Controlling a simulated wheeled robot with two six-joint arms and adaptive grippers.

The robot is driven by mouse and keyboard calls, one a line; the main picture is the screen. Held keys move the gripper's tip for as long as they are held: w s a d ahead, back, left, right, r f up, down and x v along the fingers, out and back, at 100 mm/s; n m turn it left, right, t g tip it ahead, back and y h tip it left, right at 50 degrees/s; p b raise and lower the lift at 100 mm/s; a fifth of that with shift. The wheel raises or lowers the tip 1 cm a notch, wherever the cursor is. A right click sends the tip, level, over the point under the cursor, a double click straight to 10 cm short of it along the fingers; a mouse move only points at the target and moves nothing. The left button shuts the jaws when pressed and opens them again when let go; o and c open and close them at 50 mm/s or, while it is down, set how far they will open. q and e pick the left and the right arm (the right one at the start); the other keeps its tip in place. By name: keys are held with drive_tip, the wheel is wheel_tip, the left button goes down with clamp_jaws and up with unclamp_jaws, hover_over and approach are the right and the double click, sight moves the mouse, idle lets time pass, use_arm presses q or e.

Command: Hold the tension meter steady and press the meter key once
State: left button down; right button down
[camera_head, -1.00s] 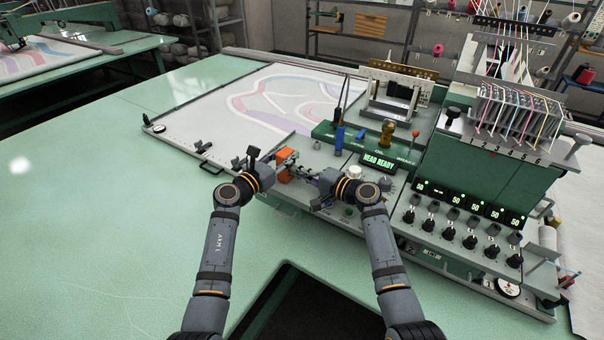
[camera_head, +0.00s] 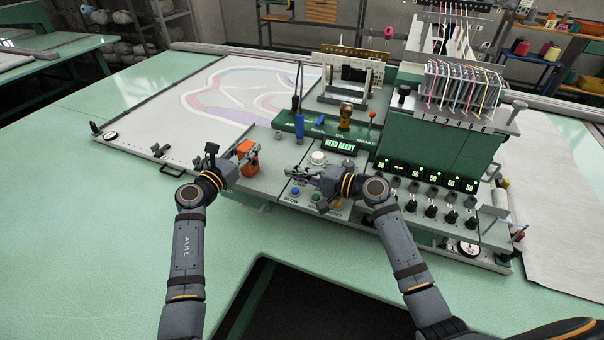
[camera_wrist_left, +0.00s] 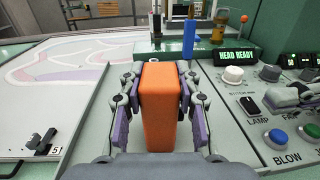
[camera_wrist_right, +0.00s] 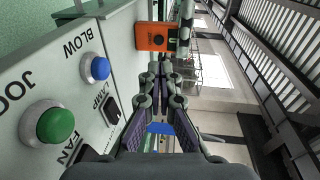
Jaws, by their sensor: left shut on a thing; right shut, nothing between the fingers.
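The orange tension meter (camera_head: 247,152) is a small upright block at the left side of the control panel. My left gripper (camera_head: 238,165) is shut on it, with a finger on each side in the left wrist view (camera_wrist_left: 160,105). The right wrist view shows a meter face with a dark round spot (camera_wrist_right: 172,39). I cannot tell whether its base touches the panel. My right gripper (camera_head: 299,176) is shut and empty, to the right of the meter and apart from it. Its fingertips meet in the right wrist view (camera_wrist_right: 160,70).
Under my right gripper are a blue BLOW button (camera_wrist_right: 99,68) and a green JOG button (camera_wrist_right: 55,126). A white knob (camera_head: 318,158) and the HEAD READY display (camera_head: 340,146) stand behind. A blue upright tool (camera_head: 299,127) stands behind the meter. Green table (camera_head: 110,210) is clear at left.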

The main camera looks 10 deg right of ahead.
drive_tip(key=shift+v, duration=1.2)
use_arm(q)
drive_tip(key=c, duration=0.9)
unclamp_jaws()
use_arm(e)
drive_tip(key=shift+w, duration=0.1)
use_arm(q)
drive_tip(key=shift+o, duration=0.2)
drive_tip(key=v, duration=1.2)
